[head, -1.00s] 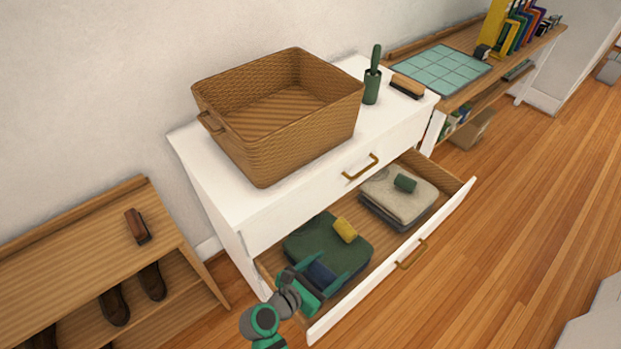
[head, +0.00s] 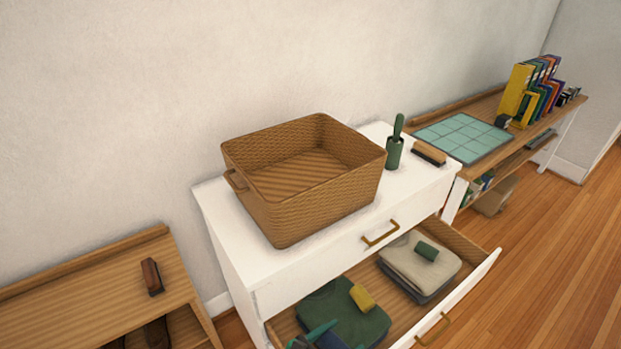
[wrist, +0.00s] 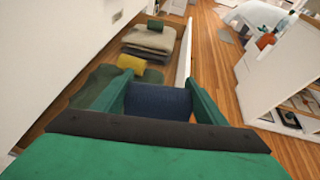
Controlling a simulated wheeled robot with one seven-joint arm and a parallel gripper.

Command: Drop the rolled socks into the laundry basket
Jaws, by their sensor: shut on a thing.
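My gripper (wrist: 158,88) is shut on a dark blue roll, which looks like rolled socks (wrist: 157,101). In the head view my gripper is low, at the bottom edge, over the open drawer (head: 398,304), and mostly cut off. A yellow roll (head: 362,297) lies on dark green folded clothes (head: 322,303) in the drawer. A green roll (head: 427,251) lies on a beige folded stack (head: 410,268). The brown wicker laundry basket (head: 318,212) stands upright on the white dresser top, and its visible inside is empty.
A green-handled brush in a holder (head: 395,150) and a wooden brush (head: 429,153) stand right of the basket. The dresser's upper drawer, with a brass handle (head: 380,234), is shut. A low wooden shelf (head: 100,285) is at left. A wall rises behind the basket.

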